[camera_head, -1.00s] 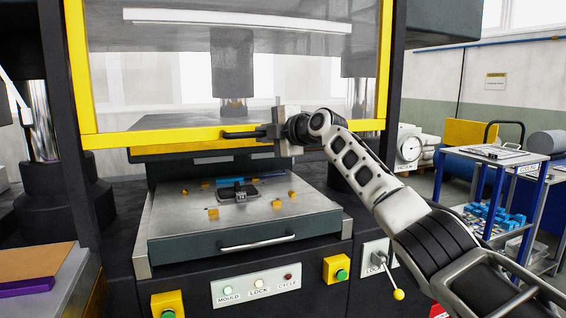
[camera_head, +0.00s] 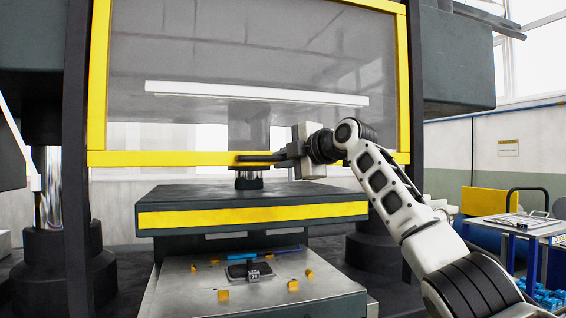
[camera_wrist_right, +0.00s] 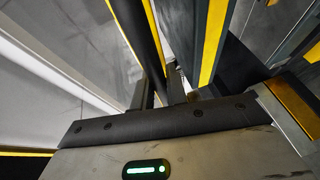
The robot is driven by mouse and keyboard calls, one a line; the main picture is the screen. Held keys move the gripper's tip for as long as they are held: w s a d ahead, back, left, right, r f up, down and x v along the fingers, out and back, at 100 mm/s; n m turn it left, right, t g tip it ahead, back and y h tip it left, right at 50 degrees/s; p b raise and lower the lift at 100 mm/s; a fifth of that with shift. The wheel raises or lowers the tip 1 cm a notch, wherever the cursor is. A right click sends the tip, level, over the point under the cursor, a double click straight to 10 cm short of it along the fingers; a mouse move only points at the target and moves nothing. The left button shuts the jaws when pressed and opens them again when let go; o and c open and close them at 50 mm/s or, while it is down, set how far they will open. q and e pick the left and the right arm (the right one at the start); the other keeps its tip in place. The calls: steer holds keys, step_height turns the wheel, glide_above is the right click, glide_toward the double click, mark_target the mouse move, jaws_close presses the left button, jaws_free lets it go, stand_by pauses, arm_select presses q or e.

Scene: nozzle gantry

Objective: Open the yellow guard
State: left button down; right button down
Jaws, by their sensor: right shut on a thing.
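The yellow guard (camera_head: 170,158) is a yellow frame around a clear panel on the press front. Its bottom bar hangs above the black upper plate (camera_head: 250,195), leaving an open gap over the press bed. A dark handle (camera_head: 258,158) sits on the bottom bar. My right gripper (camera_head: 286,156) is shut on this handle, with its arm coming from the lower right. In the right wrist view the dark handle bar (camera_wrist_right: 138,38) runs between the fingers (camera_wrist_right: 158,92). The fingertips are partly hidden there. My left gripper is in neither view.
Below the plate, the metal bed (camera_head: 200,290) carries a small dark part (camera_head: 250,270), a blue piece (camera_head: 278,252) and several yellow blocks. Dark posts flank the guard. A blue-legged cart (camera_head: 530,250) stands at the right.

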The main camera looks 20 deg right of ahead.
steer(key=c, duration=1.4)
jaws_free()
steer(key=shift+d, duration=0.1)
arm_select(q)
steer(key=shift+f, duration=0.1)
